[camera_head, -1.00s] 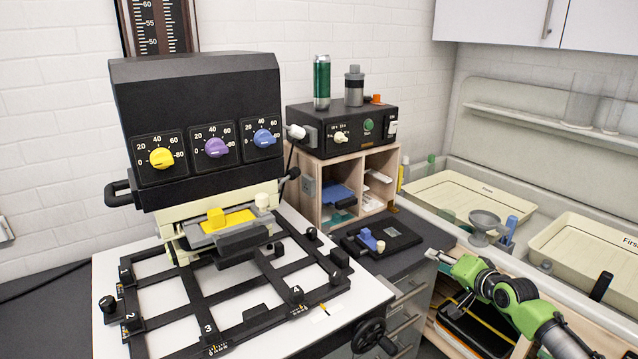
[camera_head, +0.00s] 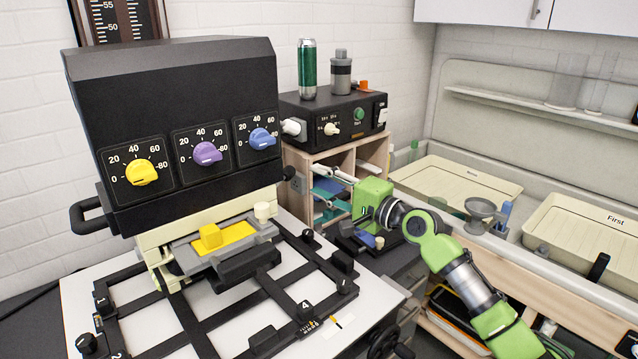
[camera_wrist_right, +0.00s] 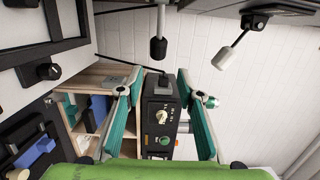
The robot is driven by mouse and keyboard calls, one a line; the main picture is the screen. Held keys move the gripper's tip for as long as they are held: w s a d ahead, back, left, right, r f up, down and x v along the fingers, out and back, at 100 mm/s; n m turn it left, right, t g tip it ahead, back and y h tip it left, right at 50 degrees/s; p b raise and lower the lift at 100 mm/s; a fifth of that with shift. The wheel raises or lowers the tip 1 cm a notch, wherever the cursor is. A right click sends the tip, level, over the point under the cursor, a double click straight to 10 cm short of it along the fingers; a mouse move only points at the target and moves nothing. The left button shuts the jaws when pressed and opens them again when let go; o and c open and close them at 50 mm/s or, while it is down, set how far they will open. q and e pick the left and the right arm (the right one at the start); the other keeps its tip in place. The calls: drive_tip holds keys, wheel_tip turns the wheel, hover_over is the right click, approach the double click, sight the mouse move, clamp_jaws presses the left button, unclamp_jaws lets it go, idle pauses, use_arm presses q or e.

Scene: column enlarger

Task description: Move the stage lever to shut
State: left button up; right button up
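The enlarger (camera_head: 185,110) stands at the left, with a yellow-handled stage part (camera_head: 222,238) low on its front. A short dark lever (camera_head: 288,173) sticks out at its right side. In the right wrist view two rods with knobs hang from above: a dark-and-grey knob (camera_wrist_right: 158,48), roughly in line with the gap between my fingers, and a pale knob (camera_wrist_right: 222,58) farther right. I cannot tell for sure which is the stage lever. My right gripper (camera_head: 320,183) is open and empty, right of the enlarger; its teal fingers (camera_wrist_right: 159,75) are spread wide. My left gripper is not in view.
A black timer box (camera_head: 335,120) with a can and bottle on top stands on a wooden shelf unit behind my right gripper. The black easel frame (camera_head: 270,285) lies below the enlarger head. Cream trays (camera_head: 455,180) are at the right.

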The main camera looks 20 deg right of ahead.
use_arm(q)
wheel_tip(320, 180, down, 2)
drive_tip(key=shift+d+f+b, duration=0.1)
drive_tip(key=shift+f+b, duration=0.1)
drive_tip(key=shift+b, duration=0.9)
use_arm(e)
drive_tip(key=x, duration=0.8)
drive_tip(key=shift+w+a+f, duration=0.2)
drive_tip(key=shift+w, duration=0.05)
drive_tip(key=shift+w+a, duration=0.1)
drive_tip(key=shift+w, duration=0.1)
